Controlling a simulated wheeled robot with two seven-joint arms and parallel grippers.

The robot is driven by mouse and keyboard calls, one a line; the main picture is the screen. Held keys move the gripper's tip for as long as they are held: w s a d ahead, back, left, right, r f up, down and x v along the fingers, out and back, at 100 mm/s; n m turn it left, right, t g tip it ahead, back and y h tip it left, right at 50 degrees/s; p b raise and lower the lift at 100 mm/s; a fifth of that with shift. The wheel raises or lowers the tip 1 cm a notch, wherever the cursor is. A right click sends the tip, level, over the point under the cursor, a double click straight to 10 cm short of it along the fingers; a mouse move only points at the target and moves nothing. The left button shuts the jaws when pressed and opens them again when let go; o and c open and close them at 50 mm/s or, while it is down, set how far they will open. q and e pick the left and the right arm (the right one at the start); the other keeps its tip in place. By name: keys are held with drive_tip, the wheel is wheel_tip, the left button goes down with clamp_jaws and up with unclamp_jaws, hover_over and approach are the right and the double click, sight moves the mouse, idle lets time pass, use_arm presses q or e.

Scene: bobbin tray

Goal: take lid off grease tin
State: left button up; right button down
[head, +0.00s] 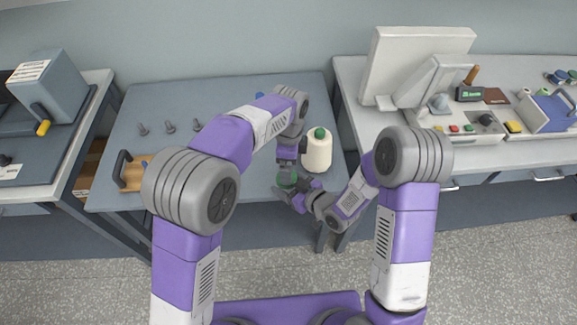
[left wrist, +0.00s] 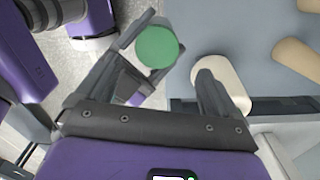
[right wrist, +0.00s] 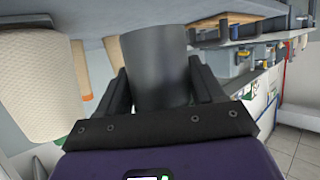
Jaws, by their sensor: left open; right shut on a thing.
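The grease tin (right wrist: 157,65) is a dark grey cylinder between my right gripper's fingers in the right wrist view. Its round green lid (left wrist: 157,47) faces my left wrist camera, and shows small in the head view (head: 287,179). My right gripper (head: 294,190) is shut on the tin and holds it by the table's front edge. My left gripper (head: 287,165) is open, just above the lid and pointing down at it. In the left wrist view its fingers are spread to either side of the lid.
A cream thread cone (head: 317,152) with a green top stands close behind and right of the grippers. A wooden tray (head: 131,174) with a dark handle lies at the table's left, with several grey pegs (head: 170,127) behind. The table's (head: 245,185) middle front is clear.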

sight(287, 191)
use_arm(q)
drive_tip(key=m, duration=0.1)
drive_tip(key=r+m, duration=0.1)
drive_tip(key=m, duration=0.1)
drive_tip(key=shift+s+a, duration=0.15)
drive_tip(key=r+m, duration=0.1)
drive_tip(key=m, duration=0.2)
drive_tip(key=shift+a+r, duration=0.15)
drive_tip(key=shift+r, duration=0.25)
drive_tip(key=shift+m, duration=0.3)
drive_tip(key=shift+s+f, duration=0.1)
drive_tip(key=shift+f, duration=3.85)
drive_tip(key=shift+c, duration=0.4)
drive_tip(key=c, duration=1)
drive_tip(key=o, duration=1.2)
drive_tip(key=shift+c, duration=0.2)
